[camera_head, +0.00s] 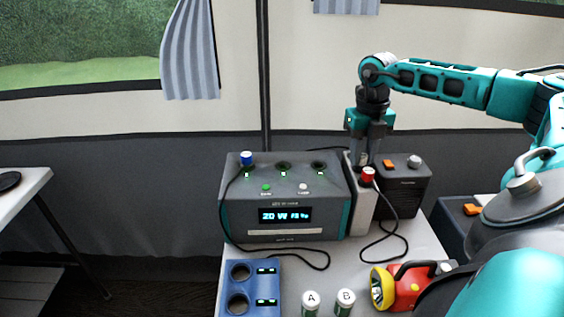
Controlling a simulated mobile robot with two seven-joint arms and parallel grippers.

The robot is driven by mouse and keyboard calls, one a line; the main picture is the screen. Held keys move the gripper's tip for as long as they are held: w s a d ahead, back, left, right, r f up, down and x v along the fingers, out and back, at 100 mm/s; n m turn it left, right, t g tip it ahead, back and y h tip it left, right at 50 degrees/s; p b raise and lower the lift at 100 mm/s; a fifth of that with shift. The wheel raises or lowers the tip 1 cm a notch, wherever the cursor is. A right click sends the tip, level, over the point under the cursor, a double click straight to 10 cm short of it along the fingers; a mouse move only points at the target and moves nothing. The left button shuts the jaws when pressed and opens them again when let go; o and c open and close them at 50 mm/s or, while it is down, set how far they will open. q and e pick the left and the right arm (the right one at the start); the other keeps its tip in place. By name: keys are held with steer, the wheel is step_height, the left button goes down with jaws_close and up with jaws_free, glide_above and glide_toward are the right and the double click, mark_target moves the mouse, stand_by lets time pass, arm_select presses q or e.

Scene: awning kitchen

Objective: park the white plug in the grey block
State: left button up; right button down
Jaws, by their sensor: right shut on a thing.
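The light grey block (360,212) stands upright between the power station and a dark box. A red plug (368,175) sits at the front of its top, with a black cable running down to the table. My right gripper (367,156) points down at the back of the block's top, just behind the red plug. It is shut on a small pale thing, which looks like the white plug (362,158). The fingers hide most of it, and I cannot tell whether it is seated in the block or just above it. My left gripper is not in view.
The power station (285,217) has a lit display and a blue plug (246,159) in its left socket. The dark box (403,187) stands close on the right. A blue charger (252,291), two batteries (311,303) and a red-yellow flashlight (402,286) lie in front.

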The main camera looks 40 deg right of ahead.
steer(key=shift+f, duration=0.15)
stand_by(0.5)
steer(key=c, duration=0.8)
jaws_free()
steer(key=shift+o, duration=0.2)
steer(key=shift+o, duration=1)
